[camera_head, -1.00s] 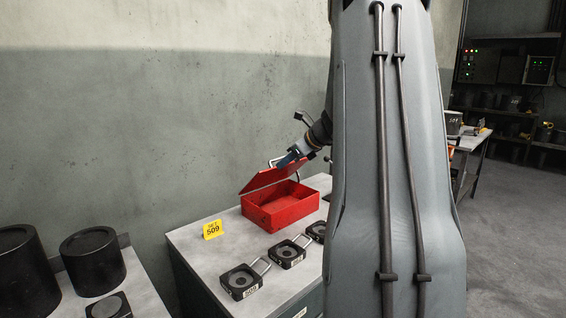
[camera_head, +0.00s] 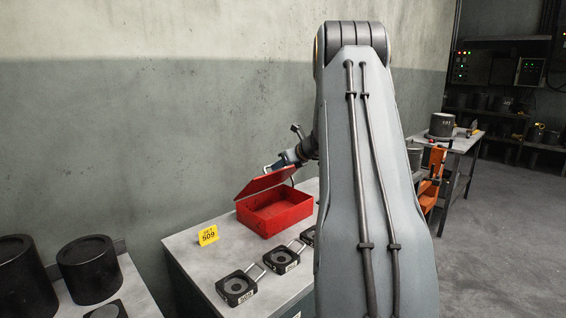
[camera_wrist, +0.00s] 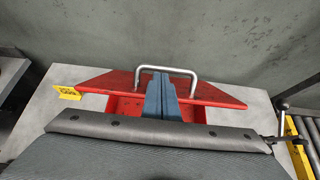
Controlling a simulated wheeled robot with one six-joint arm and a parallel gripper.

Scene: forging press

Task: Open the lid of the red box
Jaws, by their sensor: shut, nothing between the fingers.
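The red box (camera_head: 275,222) sits on the grey table with its lid (camera_head: 266,182) raised at a steep tilt, and its inside shows. In the wrist view the lid (camera_wrist: 107,85) is seen nearly edge-on, with a bent metal handle (camera_wrist: 183,70) on it. My gripper (camera_wrist: 160,78) is shut with nothing between its blue fingers. The fingers overlap the middle of the lid and the handle in this view; I cannot tell whether they touch. In the head view my gripper (camera_head: 281,161) is beside the lid's upper edge.
Padlock-like dark blocks (camera_head: 237,287) stand in a row in front of the box. A yellow sign (camera_head: 208,235) stands left of it. Black cylinders (camera_head: 91,268) are on another surface at left. A concrete wall is close behind the table.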

